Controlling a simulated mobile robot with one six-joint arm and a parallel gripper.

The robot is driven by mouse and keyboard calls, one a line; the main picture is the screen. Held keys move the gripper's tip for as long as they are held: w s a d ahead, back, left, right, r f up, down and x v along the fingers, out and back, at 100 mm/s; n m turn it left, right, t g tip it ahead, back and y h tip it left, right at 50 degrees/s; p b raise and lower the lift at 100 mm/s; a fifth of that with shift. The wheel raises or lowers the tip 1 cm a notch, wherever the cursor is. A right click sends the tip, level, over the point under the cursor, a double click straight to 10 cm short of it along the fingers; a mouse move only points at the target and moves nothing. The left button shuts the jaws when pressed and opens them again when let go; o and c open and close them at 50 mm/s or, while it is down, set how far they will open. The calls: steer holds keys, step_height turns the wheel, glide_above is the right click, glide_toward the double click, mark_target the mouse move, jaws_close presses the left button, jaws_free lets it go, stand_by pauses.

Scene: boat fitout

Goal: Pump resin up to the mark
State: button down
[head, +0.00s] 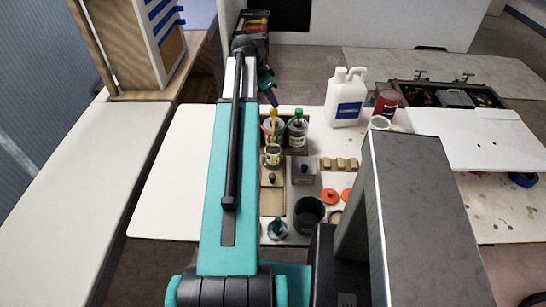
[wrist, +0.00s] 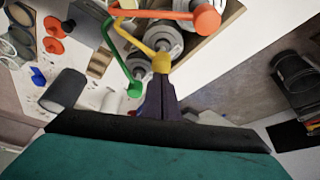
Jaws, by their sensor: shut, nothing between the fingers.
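My gripper (wrist: 160,82) is shut and empty. In the wrist view its fingertips meet the underside of the yellow pump head (wrist: 161,62) in the picture; I cannot tell if they touch. A green pump head (wrist: 135,89) is on the left and an orange-red one (wrist: 206,18) on the upper right. Grey containers (wrist: 160,38) stand below the pumps. In the head view my gripper (head: 270,98) is just above the yellow pump (head: 272,114), beside the green pump (head: 298,114). A small pot (head: 272,153) stands in front of them. No fill mark is readable.
Orange discs (head: 329,196) and wooden blocks (head: 340,164) lie to the right. A white jug (head: 346,97) and a red can (head: 387,102) stand behind. The left white panel (head: 165,170) is bare.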

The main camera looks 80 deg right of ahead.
mark_target(273, 110)
steer(key=shift+f+b, duration=0.9)
steer(key=shift+f, duration=0.85)
stand_by(0.3)
steer(key=shift+r, duration=0.2)
steer(key=shift+r+p, duration=0.95)
steer(key=shift+r, duration=0.6)
steer(key=shift+f+b, duration=0.9)
steer(key=shift+f, duration=0.85)
steer(key=shift+r, duration=0.15)
steer(key=shift+r+p, duration=0.95)
steer(key=shift+r, duration=0.65)
steer(key=shift+r, duration=0.1)
steer(key=shift+r+p, duration=0.8)
steer(key=shift+r, duration=0.6)
